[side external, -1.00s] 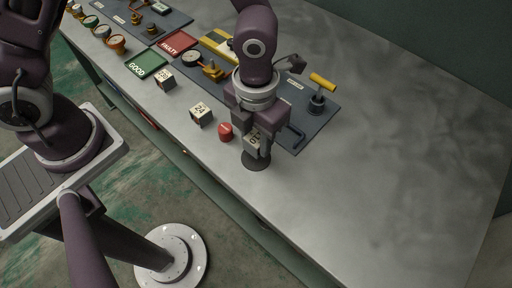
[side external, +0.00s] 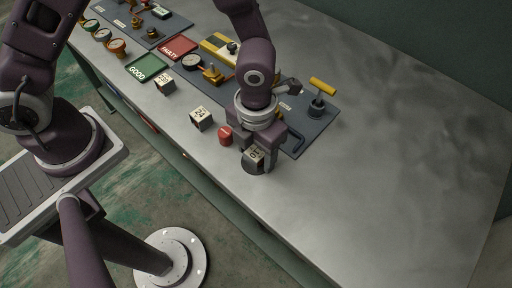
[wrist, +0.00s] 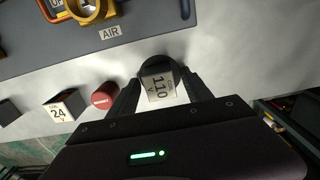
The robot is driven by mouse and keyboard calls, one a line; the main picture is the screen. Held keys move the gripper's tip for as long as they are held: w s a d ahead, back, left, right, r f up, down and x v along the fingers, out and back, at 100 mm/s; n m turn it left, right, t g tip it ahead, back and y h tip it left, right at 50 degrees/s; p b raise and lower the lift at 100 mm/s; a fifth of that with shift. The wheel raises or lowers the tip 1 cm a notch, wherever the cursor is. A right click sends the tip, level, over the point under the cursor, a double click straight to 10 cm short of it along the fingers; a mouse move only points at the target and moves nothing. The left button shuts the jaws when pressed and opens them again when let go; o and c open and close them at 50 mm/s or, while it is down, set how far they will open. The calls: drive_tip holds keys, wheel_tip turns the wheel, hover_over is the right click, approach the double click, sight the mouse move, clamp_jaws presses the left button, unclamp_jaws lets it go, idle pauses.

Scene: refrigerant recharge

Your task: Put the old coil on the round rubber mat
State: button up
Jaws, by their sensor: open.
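A pale cube-shaped coil with a dark side, marked 110 (wrist: 160,88), sits on the round dark rubber mat (wrist: 158,62). In the side view the coil (side external: 254,158) shows between my fingers, with the mat's edge (side external: 251,170) around its foot. My gripper (wrist: 162,84) is open, with one finger on each side of the coil. It also shows over the mat in the side view (side external: 257,162). The fingers hide part of the mat. I cannot tell whether a finger still touches the coil.
A red round cap (side external: 225,135) stands just left of my gripper. A coil marked 24 (side external: 201,118) and another coil (side external: 164,83) stand farther left. Behind is a grey panel (side external: 327,121) with a yellow-handled valve (side external: 320,93). The bench at right is clear.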

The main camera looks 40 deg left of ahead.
sight(256, 152)
wheel_tip(256, 152, up, 12)
drive_tip(key=a+r+n+t, duration=0.2)
drive_tip(key=a+r+n, duration=0.5)
drive_tip(key=n, duration=0.2)
drive_tip(key=s+a+r+n+t, duration=0.1)
drive_tip(key=s+a+r+n, duration=0.3)
drive_tip(key=n, duration=0.9)
drive_tip(key=s+a+r+n+t, duration=0.2)
drive_tip(key=s+a+r+n, duration=0.2)
drive_tip(key=n, duration=1)
drive_tip(key=s+a, duration=0.3)
drive_tip(key=shift+s+t, duration=0.2)
drive_tip(key=shift+t, duration=0.1)
